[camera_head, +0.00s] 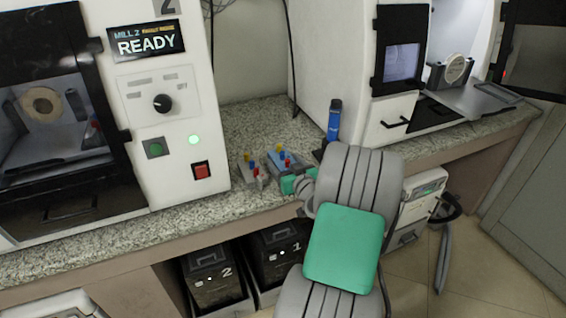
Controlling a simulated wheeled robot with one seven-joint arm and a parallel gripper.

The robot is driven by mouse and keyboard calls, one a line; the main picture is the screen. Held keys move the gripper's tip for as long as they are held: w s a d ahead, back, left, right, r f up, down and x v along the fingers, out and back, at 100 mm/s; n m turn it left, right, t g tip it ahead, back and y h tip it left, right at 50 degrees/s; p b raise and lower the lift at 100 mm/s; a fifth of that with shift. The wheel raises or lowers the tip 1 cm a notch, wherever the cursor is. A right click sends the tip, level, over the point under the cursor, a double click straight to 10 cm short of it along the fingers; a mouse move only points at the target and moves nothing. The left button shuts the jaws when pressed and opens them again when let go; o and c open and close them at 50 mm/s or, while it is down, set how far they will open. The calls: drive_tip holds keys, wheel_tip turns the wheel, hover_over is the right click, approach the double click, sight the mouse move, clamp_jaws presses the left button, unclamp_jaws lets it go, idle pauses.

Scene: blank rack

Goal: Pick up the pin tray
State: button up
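Small holders with red, blue and yellow pins stand on the speckled counter between the two machines. One is a pale grey block (250,168) on the left; beside it is a blue-grey tray (283,161) with coloured pins. I cannot tell for sure which one is the pin tray. My gripper (287,184) is at the counter's front edge, at the near side of the blue-grey tray. My grey and teal arm hides much of it. The fingers are too small and covered to show whether they are open or touching the tray.
A mill with a READY display (149,41) stands left of the trays, and another white machine (340,60) stands right. A blue bottle-like item (334,120) stands upright behind my arm. Dark bins marked 2 (211,277) and 1 (279,250) sit under the counter (240,125).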

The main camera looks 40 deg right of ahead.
drive_tip(key=shift+r, duration=0.1)
drive_tip(key=c, duration=1.3)
